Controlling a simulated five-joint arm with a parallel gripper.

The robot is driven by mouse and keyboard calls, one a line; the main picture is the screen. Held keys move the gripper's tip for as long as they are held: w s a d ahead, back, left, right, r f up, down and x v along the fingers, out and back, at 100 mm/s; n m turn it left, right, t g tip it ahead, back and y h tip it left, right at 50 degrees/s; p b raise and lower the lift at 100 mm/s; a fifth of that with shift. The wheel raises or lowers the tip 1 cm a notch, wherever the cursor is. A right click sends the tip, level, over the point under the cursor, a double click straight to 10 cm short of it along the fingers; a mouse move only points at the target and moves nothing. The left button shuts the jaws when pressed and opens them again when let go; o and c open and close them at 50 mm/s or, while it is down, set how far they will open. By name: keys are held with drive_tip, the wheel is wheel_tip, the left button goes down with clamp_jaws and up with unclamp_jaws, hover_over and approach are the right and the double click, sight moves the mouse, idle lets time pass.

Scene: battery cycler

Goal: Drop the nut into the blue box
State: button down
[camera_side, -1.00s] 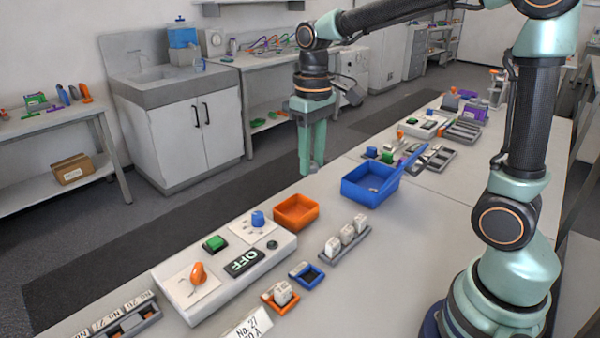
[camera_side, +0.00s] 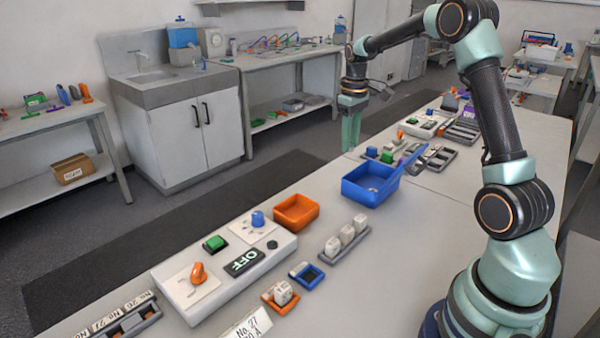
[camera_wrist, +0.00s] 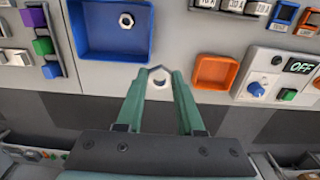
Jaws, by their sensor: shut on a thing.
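In the wrist view the blue box (camera_wrist: 92,32) is at the upper left and holds one metal nut (camera_wrist: 126,20). My gripper (camera_side: 350,150) is beyond and a little left of the box in the side view. In the wrist view my gripper (camera_wrist: 159,78) is shut on another metal nut (camera_wrist: 159,68), held at its fingertips just outside the box's lower right corner. That held nut cannot be made out in the side view.
An orange tray (camera_side: 297,210) stands left of the blue box in the side view. A control panel with an OFF display (camera_side: 244,262) and a grey rack of white blocks (camera_side: 345,241) are nearer. Modules with coloured knobs (camera_side: 388,156) lie beyond the box.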

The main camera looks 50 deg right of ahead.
drive_tip(key=s+d+f, duration=0.3)
drive_tip(key=d+f, duration=0.1)
drive_tip(key=d, duration=0.7)
drive_tip(key=shift+d+f, duration=0.2)
drive_tip(key=shift+f, duration=1.45)
drive_tip(key=shift+d+f, duration=0.15)
drive_tip(key=shift+f, duration=1.5)
drive_tip(key=shift+c, duration=2.3)
unclamp_jaws()
wheel_tip(320, 180, up, 12)
